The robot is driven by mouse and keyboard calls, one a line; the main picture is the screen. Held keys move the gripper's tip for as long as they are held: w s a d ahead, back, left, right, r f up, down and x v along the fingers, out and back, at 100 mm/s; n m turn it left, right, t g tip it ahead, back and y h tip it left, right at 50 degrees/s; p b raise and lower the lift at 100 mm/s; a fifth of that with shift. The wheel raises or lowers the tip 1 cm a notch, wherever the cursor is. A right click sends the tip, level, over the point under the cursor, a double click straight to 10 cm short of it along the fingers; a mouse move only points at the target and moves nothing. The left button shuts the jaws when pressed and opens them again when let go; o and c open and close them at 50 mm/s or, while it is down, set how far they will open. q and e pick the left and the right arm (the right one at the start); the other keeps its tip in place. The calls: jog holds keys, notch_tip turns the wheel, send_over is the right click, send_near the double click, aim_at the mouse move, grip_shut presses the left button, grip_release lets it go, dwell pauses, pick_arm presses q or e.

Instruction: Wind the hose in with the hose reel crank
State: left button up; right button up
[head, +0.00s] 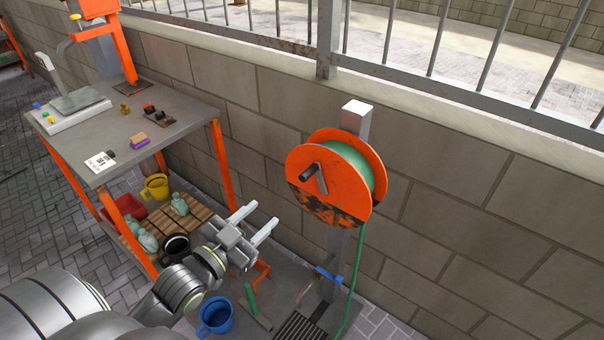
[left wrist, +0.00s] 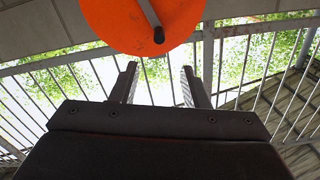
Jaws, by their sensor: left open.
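The hose reel (head: 330,185) is an orange drum on a grey post (head: 343,250) against the block wall. A grey crank arm with a dark handle (head: 309,172) sticks out from its front face. Green hose (head: 352,285) is wound on the drum, and a length hangs down to the floor. My left gripper (head: 258,222) is open and empty, below and left of the reel, apart from it. In the left wrist view the orange reel face (left wrist: 120,22) and crank handle (left wrist: 158,36) show beyond the open fingers (left wrist: 160,80). My right gripper is not in view.
A blue bucket (head: 215,316) stands near my left arm. A metal railing (head: 450,90) tops the wall.

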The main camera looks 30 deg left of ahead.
aim_at(308, 174)
pick_arm(q)
jog(key=w+d, duration=0.1)
jog(key=w, duration=1)
jog(key=w+d+p, duration=0.1)
jog(key=w, duration=0.5)
jog(key=shift+d, duration=0.3)
grip_shut()
